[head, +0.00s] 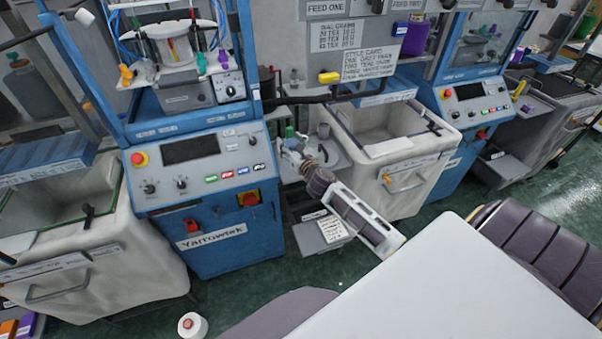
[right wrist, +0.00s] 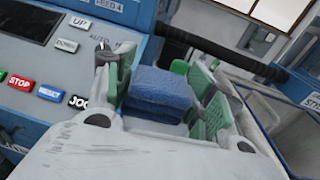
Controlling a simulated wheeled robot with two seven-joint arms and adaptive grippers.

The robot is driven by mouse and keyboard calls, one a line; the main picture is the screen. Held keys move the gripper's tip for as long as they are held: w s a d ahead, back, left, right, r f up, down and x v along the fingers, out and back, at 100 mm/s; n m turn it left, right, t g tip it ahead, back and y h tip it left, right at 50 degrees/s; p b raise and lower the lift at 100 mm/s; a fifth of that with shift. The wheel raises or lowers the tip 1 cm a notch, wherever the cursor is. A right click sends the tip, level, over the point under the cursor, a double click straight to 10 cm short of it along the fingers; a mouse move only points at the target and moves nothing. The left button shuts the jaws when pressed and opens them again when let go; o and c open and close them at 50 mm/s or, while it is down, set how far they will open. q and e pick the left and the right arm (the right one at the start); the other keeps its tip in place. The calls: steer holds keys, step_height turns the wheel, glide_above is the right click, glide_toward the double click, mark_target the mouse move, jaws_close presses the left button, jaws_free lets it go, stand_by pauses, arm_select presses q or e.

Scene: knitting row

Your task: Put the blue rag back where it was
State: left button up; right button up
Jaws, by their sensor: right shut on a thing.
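The blue rag (right wrist: 160,88) is a folded pad between the green-padded fingers of my right gripper (right wrist: 163,78) in the right wrist view. The fingers are closed on its two sides. In the head view my right gripper (head: 290,150) is over the narrow grey shelf (head: 333,160) between the blue Yarrowtek machine and a pale bin; the rag cannot be made out there. From these views I cannot tell whether the rag touches anything beneath it. My left gripper is not in view.
The blue Yarrowtek machine (head: 225,245), with its sloped button panel (head: 190,165), stands just left of my right gripper. A pale open bin (head: 410,190) is on the right. Several small items stand on the shelf's back. A white roll (head: 192,325) lies on the green floor.

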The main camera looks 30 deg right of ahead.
steer(key=shift+s+d+f+m+h, duration=0.2)
steer(key=shift+d+f+h, duration=0.1)
steer(key=shift+d, duration=0.1)
steer(key=shift+s+d+f+m+h, duration=0.1)
steer(key=shift+d+f+m+h, duration=0.1)
steer(key=shift+d+h, duration=0.15)
steer(key=shift+d+f+h, duration=0.2)
steer(key=shift+d+h, duration=0.05)
steer(key=shift+d, duration=0.25)
steer(key=shift+f+m, duration=0.3)
steer(key=shift+f, duration=0.75)
step_height(320, 180, down, 3)
steer(key=shift+f+b, duration=0.1)
steer(key=shift+b, duration=0.7)
steer(key=shift+f+b, duration=0.3)
steer(key=shift+f, duration=0.15)
steer(key=shift+f+b, duration=1.2)
steer(key=shift+f, duration=0.7)
